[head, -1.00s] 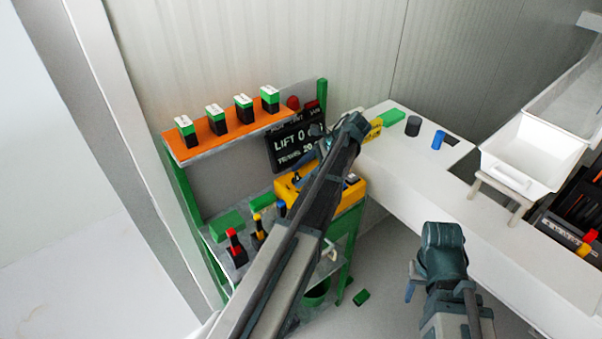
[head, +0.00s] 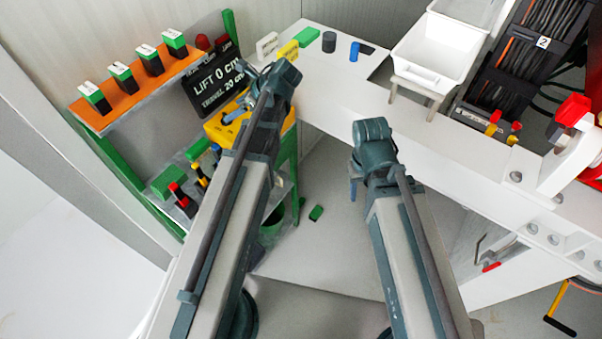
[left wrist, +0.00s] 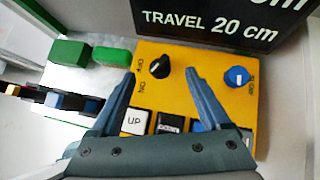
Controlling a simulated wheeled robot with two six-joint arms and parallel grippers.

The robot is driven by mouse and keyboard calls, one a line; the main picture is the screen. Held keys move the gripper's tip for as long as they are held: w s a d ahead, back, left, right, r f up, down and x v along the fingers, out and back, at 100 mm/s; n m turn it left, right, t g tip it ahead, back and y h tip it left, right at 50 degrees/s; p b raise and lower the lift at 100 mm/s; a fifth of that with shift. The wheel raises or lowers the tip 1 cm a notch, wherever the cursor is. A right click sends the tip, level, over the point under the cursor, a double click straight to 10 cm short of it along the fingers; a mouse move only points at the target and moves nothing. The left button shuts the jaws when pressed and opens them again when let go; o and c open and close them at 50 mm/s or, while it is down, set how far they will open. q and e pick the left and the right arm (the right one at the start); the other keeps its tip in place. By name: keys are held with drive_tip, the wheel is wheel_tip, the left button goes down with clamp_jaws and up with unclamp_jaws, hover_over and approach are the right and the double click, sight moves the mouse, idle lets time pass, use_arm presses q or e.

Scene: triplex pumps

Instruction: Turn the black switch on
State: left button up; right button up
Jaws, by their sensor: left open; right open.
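The black switch (left wrist: 160,67) is a round knob with a small pale mark on a yellow control box (left wrist: 215,60); "OFF" and "ON" labels are beside its left edge. Which label the mark points to is unclear. My left gripper (left wrist: 160,71) is open, with one blue finger on each side of the knob in the left wrist view; contact cannot be told. In the head view my left gripper (head: 240,108) is over the yellow box (head: 222,132), and the knob is hidden there. My right gripper (head: 352,186) is open, empty and apart from the box.
A blue knob (left wrist: 237,77) and an UP button (left wrist: 134,122) share the box, with other buttons beside it. A dark display (head: 215,85) stands behind. Green blocks (left wrist: 68,52) lie to the left. A white bench (head: 460,150) runs to the right.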

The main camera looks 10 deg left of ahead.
use_arm(q)
drive_tip(key=w+p+v, duration=0.1)
drive_tip(key=p+v, duration=0.5)
drive_tip(key=v, duration=0.3)
use_arm(e)
wheel_tip(320, 180, up, 7)
use_arm(q)
drive_tip(key=s+d+f+n+h+b, duration=0.6)
drive_tip(key=s+d+f+n+b, duration=0.5)
drive_tip(key=d+f, duration=0.4)
wheel_tip(320, 180, down, 2)
drive_tip(key=s+b, duration=0.1)
drive_tip(key=s, duration=0.1)
drive_tip(key=shift+s+d+n+g, duration=0.25)
drive_tip(key=shift+s+n+g, duration=0.05)
drive_tip(key=shift+s+n, duration=0.1)
use_arm(e)
wheel_tip(320, 180, down, 12)
drive_tip(key=s, duration=0.2)
drive_tip(key=shift+a, duration=0.15)
use_arm(q)
drive_tip(key=s+d+n+h, duration=0.1)
drive_tip(key=s+d+n, duration=0.2)
drive_tip(key=s+d, duration=0.1)
drive_tip(key=shift+s+d+f+n+g+h, duration=0.2)
drive_tip(key=shift+d+f+n+g+h, duration=0.1)
drive_tip(key=shift+d+f+h, duration=0.1)
